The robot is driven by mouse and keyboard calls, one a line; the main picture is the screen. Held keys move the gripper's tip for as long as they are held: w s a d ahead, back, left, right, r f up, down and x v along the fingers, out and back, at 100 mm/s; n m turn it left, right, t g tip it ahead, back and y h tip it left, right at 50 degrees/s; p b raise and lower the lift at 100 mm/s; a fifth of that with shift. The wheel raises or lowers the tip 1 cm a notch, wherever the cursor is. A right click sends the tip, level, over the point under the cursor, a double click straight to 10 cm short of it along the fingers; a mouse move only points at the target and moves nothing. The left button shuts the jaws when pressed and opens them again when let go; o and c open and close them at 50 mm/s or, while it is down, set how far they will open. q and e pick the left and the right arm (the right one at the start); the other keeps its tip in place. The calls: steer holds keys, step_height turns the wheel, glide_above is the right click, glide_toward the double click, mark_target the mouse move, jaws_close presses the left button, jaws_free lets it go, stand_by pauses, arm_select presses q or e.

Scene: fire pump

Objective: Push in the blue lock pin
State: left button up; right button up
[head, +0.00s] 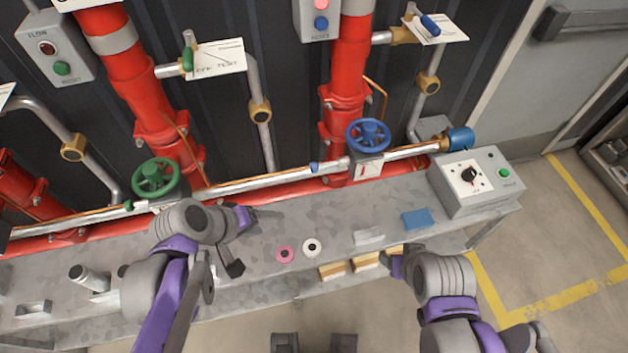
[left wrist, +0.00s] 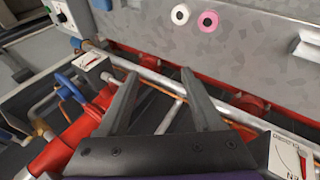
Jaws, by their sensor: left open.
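A small blue piece (head: 314,167), which looks like the blue lock pin, sits on the silver pipe left of the blue handwheel (head: 368,134). It is too small to tell how far it stands out. I cannot pick it out in the left wrist view. My left gripper (head: 256,240) is open and empty above the grey bench, left of and nearer than the pin. In the left wrist view its two fingers (left wrist: 158,90) spread apart over the silver pipe. My right gripper (head: 397,265) is near the bench's front edge, with its fingers mostly hidden.
A green handwheel (head: 155,177) stands at the left. Pink (head: 285,254) and white (head: 312,247) rings and a blue block (head: 417,219) lie on the bench (head: 340,210). A grey control box (head: 475,182) stands at its right end. Red pipes rise behind.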

arm_select(q)
steer(key=w+d+f+n+t+h+b, duration=0.1)
steer(key=w+d+f+n+h+b, duration=0.1)
steer(key=w+f+n+h+b, duration=0.3)
steer(key=n+t+h+b, duration=0.3)
steer(key=b, duration=0.3)
glide_toward(313, 167)
steer(key=f, duration=0.1)
steer(key=b+x, duration=0.1)
steer(key=x, duration=0.9)
steer(key=shift+w+f+b, duration=0.15)
steer(key=shift+w+b, duration=0.15)
steer(key=shift+w, duration=0.1)
arm_select(e)
step_height(313, 167, down, 17)
steer(key=shift+s+r+g, duration=0.15)
steer(key=shift+s+g, duration=0.1)
steer(key=shift+g, duration=0.05)
arm_select(q)
steer(key=shift+c, duration=0.4)
jaws_close()
